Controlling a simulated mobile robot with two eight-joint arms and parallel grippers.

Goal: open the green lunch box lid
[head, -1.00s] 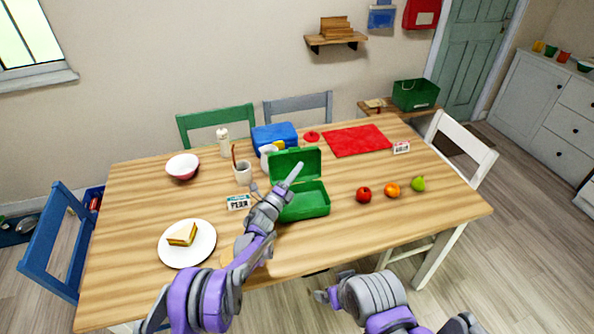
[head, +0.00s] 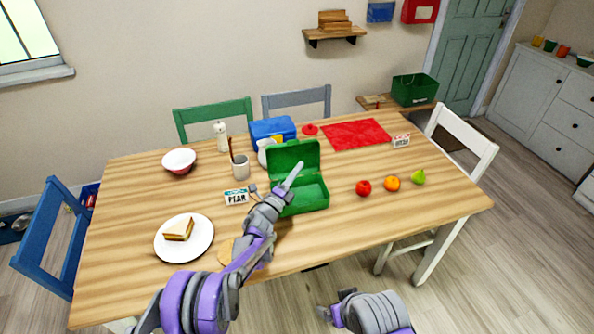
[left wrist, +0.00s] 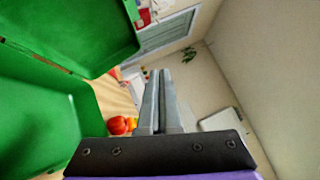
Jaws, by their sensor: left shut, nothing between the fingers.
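The green lunch box (head: 312,197) stands on the wooden table. Its lid (head: 290,152) stands raised at the back edge, so the inside shows. In the left wrist view the lid (left wrist: 75,30) fills the upper left and the box body (left wrist: 45,115) lies below it. My left gripper (head: 293,174) is shut and empty, in front of the raised lid and over the box. Its two fingers (left wrist: 160,75) lie together in the left wrist view; I cannot tell whether they touch the lid. My right gripper (head: 330,313) is low at the table's front side, too unclear to read.
A red apple (head: 363,187), an orange (head: 392,184) and a green pear (head: 418,177) lie to the right. A name card (head: 236,197), a mug (head: 240,168) and a sandwich plate (head: 184,250) are to the left. A blue box (head: 272,130) stands behind.

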